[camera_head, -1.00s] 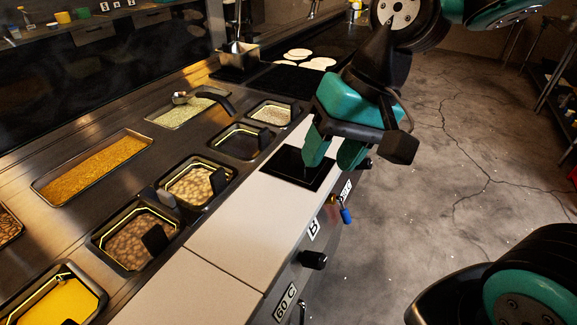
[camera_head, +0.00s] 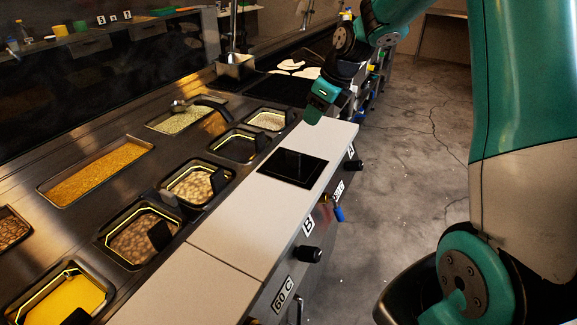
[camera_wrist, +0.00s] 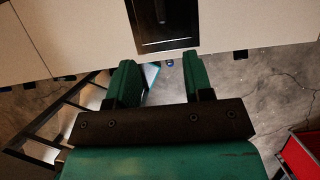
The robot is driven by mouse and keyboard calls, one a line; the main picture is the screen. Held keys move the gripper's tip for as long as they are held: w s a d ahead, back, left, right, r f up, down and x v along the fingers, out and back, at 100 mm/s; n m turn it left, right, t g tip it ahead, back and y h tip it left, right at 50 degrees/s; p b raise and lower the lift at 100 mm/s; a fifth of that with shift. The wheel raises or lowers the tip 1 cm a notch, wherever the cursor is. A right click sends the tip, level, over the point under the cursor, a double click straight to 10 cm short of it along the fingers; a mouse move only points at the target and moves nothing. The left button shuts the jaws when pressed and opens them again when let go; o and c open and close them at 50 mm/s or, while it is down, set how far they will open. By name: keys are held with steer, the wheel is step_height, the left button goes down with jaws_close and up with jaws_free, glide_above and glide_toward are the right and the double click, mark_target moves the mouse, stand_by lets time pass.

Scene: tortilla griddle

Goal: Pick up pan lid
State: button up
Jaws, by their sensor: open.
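No loose lid stands out. Several octagonal pans with bright yellow-lit rims and black handles sit in the counter, and may be lidded: one over pale beans (camera_head: 198,184), one over brown beans (camera_head: 133,238), one over yellow food (camera_head: 62,298) and a dark one (camera_head: 236,147). I cannot tell which is the task's lid. My gripper (camera_head: 317,106) is above the counter's far right edge, apart from the pans. In the wrist view my gripper (camera_wrist: 160,80) is open with nothing between its green fingers. No pan shows there.
A black square panel (camera_head: 292,167) lies in the white counter top (camera_head: 235,220); it also shows in the wrist view (camera_wrist: 162,45). Knobs (camera_head: 310,254) stick out of the counter front. Tortillas (camera_head: 291,65) lie on the griddle at the back. Open floor (camera_head: 400,150) is at right.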

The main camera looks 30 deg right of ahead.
mark_target(294, 152)
steer(key=p+x, duration=0.2)
steer(key=x, duration=0.9)
steer(key=shift+w+a+f, duration=0.2)
steer(key=shift+w+f, duration=0.05)
steer(key=shift+f, duration=0.05)
steer(key=shift+p+x, duration=0.9)
steer(key=shift+x, duration=1.75)
jaws_close()
